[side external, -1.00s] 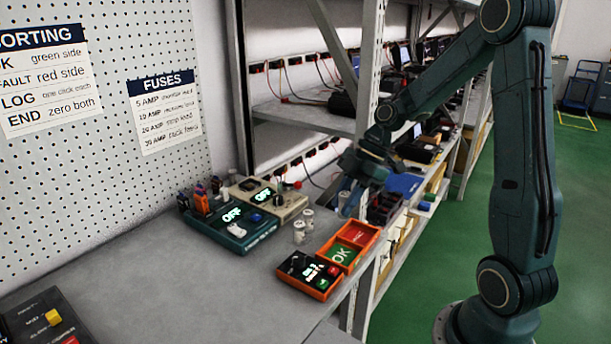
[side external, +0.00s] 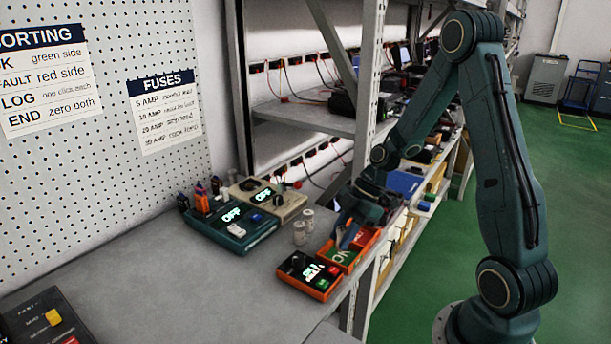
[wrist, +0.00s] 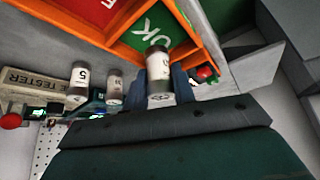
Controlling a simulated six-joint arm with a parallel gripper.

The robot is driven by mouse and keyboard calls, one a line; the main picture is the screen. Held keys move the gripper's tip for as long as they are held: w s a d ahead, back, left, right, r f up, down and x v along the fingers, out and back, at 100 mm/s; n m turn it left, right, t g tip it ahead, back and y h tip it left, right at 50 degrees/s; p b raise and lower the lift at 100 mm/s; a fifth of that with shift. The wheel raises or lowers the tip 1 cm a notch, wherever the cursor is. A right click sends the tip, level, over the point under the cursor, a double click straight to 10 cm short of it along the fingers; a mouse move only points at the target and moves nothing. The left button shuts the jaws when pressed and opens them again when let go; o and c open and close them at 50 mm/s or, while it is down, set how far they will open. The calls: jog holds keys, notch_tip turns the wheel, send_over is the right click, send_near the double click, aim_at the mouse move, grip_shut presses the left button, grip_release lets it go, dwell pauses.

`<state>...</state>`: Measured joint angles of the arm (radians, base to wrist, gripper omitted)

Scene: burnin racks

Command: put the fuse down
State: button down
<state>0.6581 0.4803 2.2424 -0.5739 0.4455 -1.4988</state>
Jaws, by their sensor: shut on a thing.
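My gripper (side external: 346,240) is low over the orange sorting tray (side external: 356,262) in the side view, partly covering it. It is shut on a fuse (wrist: 159,66), a pale cylinder with metal end caps, seen between my fingers in the wrist view. The fuse overlaps the tray's green OK compartment (wrist: 148,36) there; I cannot tell whether it touches the floor. The red compartment (wrist: 97,10) is beside the green one. In the side view the held fuse is hidden behind my fingers.
Two other fuses (side external: 299,232) (side external: 308,219) stand upright on the bench left of the tray. An orange counter box (side external: 309,275) with buttons sits in front of the tray. A teal tester (side external: 232,227) and a beige tester (side external: 268,198) stand further left.

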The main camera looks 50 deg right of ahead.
jog(key=shift+f, duration=1.05)
jog(key=shift+f, duration=0.15)
jog(key=c, duration=1.1)
grip_release()
jog(key=shift+c, duration=0.2)
jog(key=v, duration=1.2)
